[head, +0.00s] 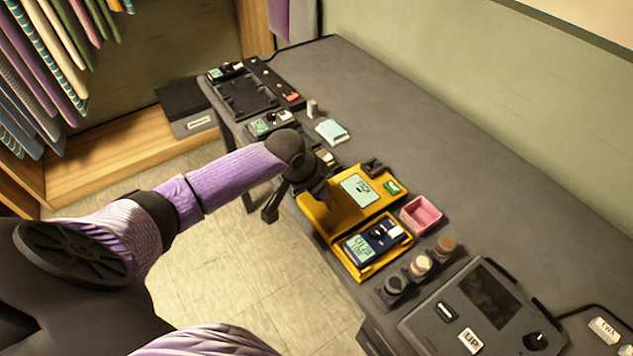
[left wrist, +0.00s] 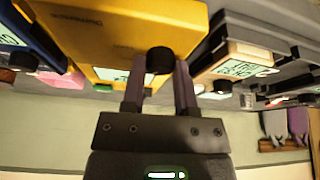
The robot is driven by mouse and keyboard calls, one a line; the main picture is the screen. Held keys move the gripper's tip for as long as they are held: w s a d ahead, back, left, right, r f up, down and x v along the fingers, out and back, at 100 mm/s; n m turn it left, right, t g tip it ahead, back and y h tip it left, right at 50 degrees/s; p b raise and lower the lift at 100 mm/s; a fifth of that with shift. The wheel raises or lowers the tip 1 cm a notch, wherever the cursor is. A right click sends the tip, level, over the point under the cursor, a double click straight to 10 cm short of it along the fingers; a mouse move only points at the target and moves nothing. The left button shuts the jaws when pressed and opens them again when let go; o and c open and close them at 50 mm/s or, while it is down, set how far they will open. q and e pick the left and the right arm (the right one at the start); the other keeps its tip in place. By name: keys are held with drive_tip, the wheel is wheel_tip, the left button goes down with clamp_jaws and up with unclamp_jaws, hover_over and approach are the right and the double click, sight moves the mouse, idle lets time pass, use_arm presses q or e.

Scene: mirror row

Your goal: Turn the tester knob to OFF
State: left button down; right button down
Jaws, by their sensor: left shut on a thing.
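A yellow device (head: 348,213) with a pale display lies at the table's near-left edge. In the left wrist view its yellow body (left wrist: 125,35) fills the upper middle, with a round black knob (left wrist: 160,58) on it. My left gripper (head: 320,193) is at the device's left part and hides the knob in the head view. In the left wrist view my left gripper (left wrist: 158,82) has its two fingers on either side of the knob, shut on it. I cannot read the knob's pointer or any OFF mark. My right gripper is not in view.
A blue meter (head: 372,242) in a yellow tray is close in front. A pink bin (head: 420,214) and several round knobs or jars stand to the right, before a grey console (head: 480,310). Other meters stand behind. The table's far right side is clear.

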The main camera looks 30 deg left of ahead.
use_arm(q)
drive_tip(key=n+p, duration=0.1)
drive_tip(key=n+y+p, duration=0.1)
drive_tip(key=p, duration=0.1)
drive_tip(key=n+p, duration=0.2)
drive_tip(key=shift+d+r+y, duration=0.15)
drive_tip(key=shift+r+y, duration=0.1)
drive_tip(key=shift+y, duration=0.05)
drive_tip(key=shift+f+n+p, duration=0.1)
drive_tip(key=shift+n+p, duration=0.7)
drive_tip(key=shift+f+n+y+p, duration=0.15)
drive_tip(key=shift+n+y+p, duration=0.5)
drive_tip(key=shift+n, duration=0.35)
drive_tip(key=shift+c, duration=1.9)
unclamp_jaws()
